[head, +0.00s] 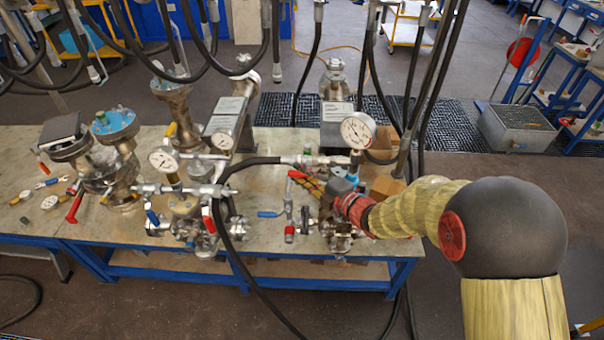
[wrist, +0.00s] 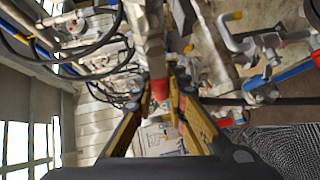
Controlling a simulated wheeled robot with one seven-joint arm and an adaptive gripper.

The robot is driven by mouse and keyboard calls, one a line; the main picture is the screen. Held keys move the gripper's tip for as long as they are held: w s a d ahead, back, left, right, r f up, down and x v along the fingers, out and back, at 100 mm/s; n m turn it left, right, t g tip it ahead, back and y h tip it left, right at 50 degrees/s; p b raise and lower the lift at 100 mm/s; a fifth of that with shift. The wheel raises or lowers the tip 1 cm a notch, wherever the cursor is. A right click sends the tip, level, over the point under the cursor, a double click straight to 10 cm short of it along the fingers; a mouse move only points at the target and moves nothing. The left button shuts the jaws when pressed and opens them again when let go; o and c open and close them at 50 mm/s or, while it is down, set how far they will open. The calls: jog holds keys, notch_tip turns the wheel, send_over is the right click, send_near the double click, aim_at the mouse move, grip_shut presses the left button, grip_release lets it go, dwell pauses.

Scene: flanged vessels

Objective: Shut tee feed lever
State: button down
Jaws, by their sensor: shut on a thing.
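My gripper (head: 308,184) reaches in from the right over the workbench, its yellow fingers pointing left at the right-hand valve assembly. A small red lever handle (head: 297,174) shows at the fingertips, just below a black hose end. In the wrist view, my gripper (wrist: 163,88) has its fingers closed around a red-tipped handle (wrist: 159,91). I take this red handle to be the tee feed lever; no label shows. The valve body behind it is partly hidden by my fingers and wrist.
A blue-handled lever (head: 269,214) and a pipe stand left of my gripper. A pressure gauge (head: 357,130) rises behind it, and black hoses hang close by. Flanged vessels (head: 116,130) crowd the bench's left side. Bare bench (head: 268,180) shows in the middle.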

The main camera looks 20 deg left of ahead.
jog(key=shift+f, duration=0.2)
jog(key=d+f+n+h+b, duration=0.1)
jog(key=d+f+n+h, duration=0.2)
jog(key=h, duration=0.3)
jog(key=w+d+f+n+h+b, duration=0.1)
jog(key=d+f+n+h+b, duration=0.1)
jog(key=n+h, duration=0.3)
jog(key=shift+w+d+f+t+h, duration=0.25)
jog(key=shift+d+f+h, duration=0.35)
jog(key=shift+h, duration=0.7)
jog(key=shift+d, duration=0.1)
jog(key=c, duration=2.1)
grip_release()
jog(key=o, duration=0.4)
jog(key=shift+r, duration=0.1)
jog(key=shift+c, duration=0.2)
